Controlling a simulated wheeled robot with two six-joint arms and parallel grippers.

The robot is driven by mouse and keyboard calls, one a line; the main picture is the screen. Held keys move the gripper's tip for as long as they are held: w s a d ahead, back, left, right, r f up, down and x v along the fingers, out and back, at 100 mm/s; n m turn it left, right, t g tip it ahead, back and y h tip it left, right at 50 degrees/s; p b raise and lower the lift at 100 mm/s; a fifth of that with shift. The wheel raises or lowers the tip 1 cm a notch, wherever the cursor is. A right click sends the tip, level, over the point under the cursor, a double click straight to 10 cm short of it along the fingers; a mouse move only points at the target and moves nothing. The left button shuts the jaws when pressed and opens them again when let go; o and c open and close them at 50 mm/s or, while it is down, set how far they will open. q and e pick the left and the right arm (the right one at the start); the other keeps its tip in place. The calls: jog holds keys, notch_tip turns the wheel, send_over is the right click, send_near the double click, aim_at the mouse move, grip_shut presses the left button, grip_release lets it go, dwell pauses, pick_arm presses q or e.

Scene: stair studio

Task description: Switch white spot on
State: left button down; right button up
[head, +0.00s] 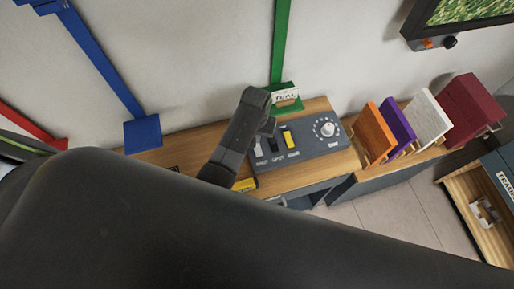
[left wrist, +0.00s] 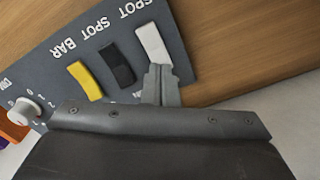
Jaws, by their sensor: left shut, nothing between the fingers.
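A grey control panel (head: 310,143) lies on a wooden top and carries a white, a black and a yellow switch and a round dial. The white switch (left wrist: 152,43) is the end one, labelled SPOT, and is partly hidden by my gripper in the head view. The black switch (left wrist: 117,62) and the yellow switch (left wrist: 85,80) sit beside it. My left gripper (left wrist: 158,72) is shut and empty, its tips at the near end of the white switch in the left wrist view. I cannot tell whether they touch it. My right gripper is not in view.
The dial (head: 327,129) is at the panel's right. A green stand with a card (head: 286,97) is behind the panel. Orange (head: 373,130), purple, white and dark red boards stand to the right. A blue strip and base (head: 142,133) are at left.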

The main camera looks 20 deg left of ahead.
pick_arm(q)
jog(key=shift+f+b, duration=0.6)
jog(key=shift+f, duration=0.55)
dwell(0.4)
jog(key=shift+r, duration=0.1)
notch_tip(320, 180, up, 2)
jog(key=p, duration=0.3)
jog(key=shift+r, duration=2.4)
jog(key=shift+s, duration=0.1)
